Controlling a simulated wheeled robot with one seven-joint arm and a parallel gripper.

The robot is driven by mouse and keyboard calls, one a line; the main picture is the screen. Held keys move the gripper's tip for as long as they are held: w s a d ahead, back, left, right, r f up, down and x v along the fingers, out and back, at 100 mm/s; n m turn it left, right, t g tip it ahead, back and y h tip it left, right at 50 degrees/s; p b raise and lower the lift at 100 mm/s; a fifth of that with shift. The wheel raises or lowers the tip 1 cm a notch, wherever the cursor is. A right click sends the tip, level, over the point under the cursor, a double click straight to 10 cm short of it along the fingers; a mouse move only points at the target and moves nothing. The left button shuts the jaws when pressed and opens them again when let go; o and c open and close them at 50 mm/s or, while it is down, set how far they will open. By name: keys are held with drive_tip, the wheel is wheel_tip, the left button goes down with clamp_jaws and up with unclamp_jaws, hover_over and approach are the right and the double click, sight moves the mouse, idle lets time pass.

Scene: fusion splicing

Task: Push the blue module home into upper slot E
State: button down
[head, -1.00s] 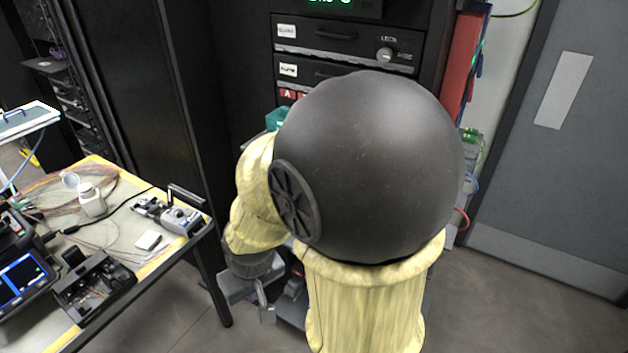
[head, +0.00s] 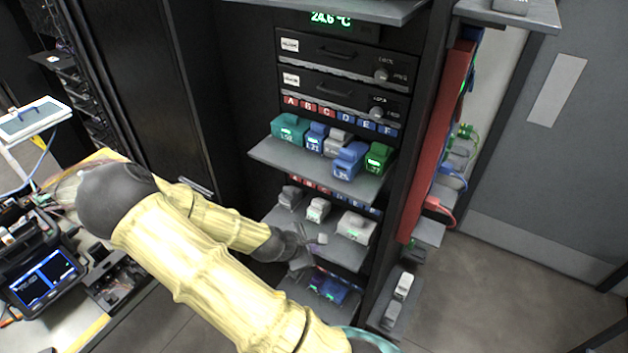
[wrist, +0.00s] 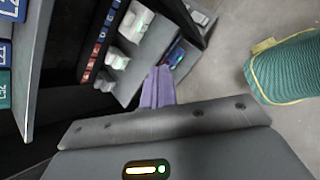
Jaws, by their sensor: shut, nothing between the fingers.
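A blue module (head: 349,160) stands on the upper shelf (head: 270,156) in the head view, under the blue end of the letter strip. It sticks out farther forward than its neighbours, toward the shelf's front edge. Another blue module (head: 315,136) stands farther left, between a teal module (head: 289,128) and a grey one (head: 337,144). A green module (head: 378,158) is at its right. The blue E label (head: 366,124) is on the strip behind. My gripper (head: 304,246) is below the upper shelf, at the lower shelf, apart from the blue module. Its fingers (wrist: 157,88) are shut and empty.
The lower shelf (head: 276,216) carries grey and white modules (head: 317,209) close to my gripper. More blue units (head: 330,286) sit below. A red side panel (head: 436,140) borders the rack on the right. The work table with a splicer (head: 42,280) is at the left.

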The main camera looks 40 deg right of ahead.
drive_tip(key=w+d+r+n+t+h+p, duration=0.2)
drive_tip(key=r+n, duration=0.2)
drive_tip(key=r, duration=0.2)
drive_tip(key=w+d+r+n+t+h+p, duration=0.2)
drive_tip(key=w+d+r+n+h, duration=0.1)
drive_tip(key=r+n, duration=0.2)
drive_tip(key=shift+w+r, duration=0.35)
drive_tip(key=shift+r, duration=0.4)
drive_tip(key=shift+f, duration=0.1)
drive_tip(key=b, duration=0.3)
approach(347, 162)
drive_tip(key=shift+w+a+f+x, duration=0.1)
drive_tip(key=shift+f+x, duration=0.05)
drive_tip(key=shift+x, duration=1.9)
drive_tip(key=shift+w+a+f+x, duration=0.1)
drive_tip(key=shift+x, duration=1.95)
drive_tip(key=shift+w+a+f+x, duration=0.1)
drive_tip(key=shift+f+x, duration=0.05)
drive_tip(key=shift+x, duration=1.95)
drive_tip(key=shift+s+a, duration=0.55)
drive_tip(key=shift+a, duration=0.7)
drive_tip(key=shift+s+a, duration=0.5)
drive_tip(key=shift+a, duration=0.75)
drive_tip(key=shift+s+a, duration=0.55)
drive_tip(key=shift+a, duration=0.75)
